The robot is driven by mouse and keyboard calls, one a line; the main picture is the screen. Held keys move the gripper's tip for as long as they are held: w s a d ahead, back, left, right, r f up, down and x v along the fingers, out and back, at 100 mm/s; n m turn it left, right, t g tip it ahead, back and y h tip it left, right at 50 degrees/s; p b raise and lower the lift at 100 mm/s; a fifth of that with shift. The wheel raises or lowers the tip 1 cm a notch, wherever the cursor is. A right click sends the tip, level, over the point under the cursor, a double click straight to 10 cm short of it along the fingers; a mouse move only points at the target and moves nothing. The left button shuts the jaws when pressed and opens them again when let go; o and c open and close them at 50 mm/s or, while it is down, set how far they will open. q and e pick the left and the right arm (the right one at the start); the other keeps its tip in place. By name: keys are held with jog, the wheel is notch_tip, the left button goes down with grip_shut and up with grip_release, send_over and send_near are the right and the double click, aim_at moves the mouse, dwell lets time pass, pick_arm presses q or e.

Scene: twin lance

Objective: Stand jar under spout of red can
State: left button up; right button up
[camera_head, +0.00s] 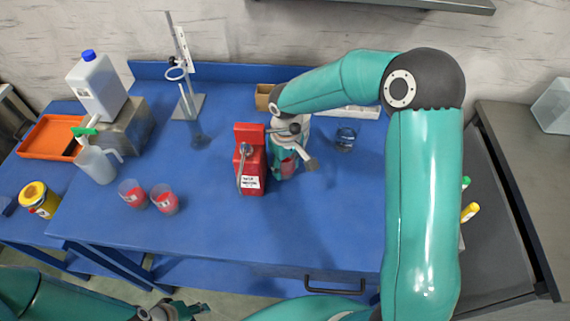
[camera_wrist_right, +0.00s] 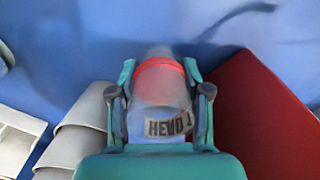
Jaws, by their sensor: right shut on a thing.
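The red can (camera_head: 250,165) stands upright near the middle of the blue table, with a grey metal spout or lever on its front and a white label low down. My right gripper (camera_head: 287,168) is just right of the can and shut on a clear jar. In the right wrist view, the jar (camera_wrist_right: 160,85) sits between the fingers, with a red band and a label partly reading "HEVO". The red can (camera_wrist_right: 255,110) fills the right side there. I cannot tell whether the jar touches the table. My left gripper (camera_head: 178,311) is low at the bottom edge; its fingers are unclear.
Two cups with red (camera_head: 132,194) (camera_head: 164,199) and a jug (camera_head: 97,164) stand at left. A glass beaker (camera_head: 345,139) is right of my gripper. A lab stand (camera_head: 188,106) and a cardboard box (camera_head: 263,97) are behind. The front middle of the table is clear.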

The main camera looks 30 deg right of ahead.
jog(key=shift+f, duration=0.1)
jog(key=o, duration=0.9)
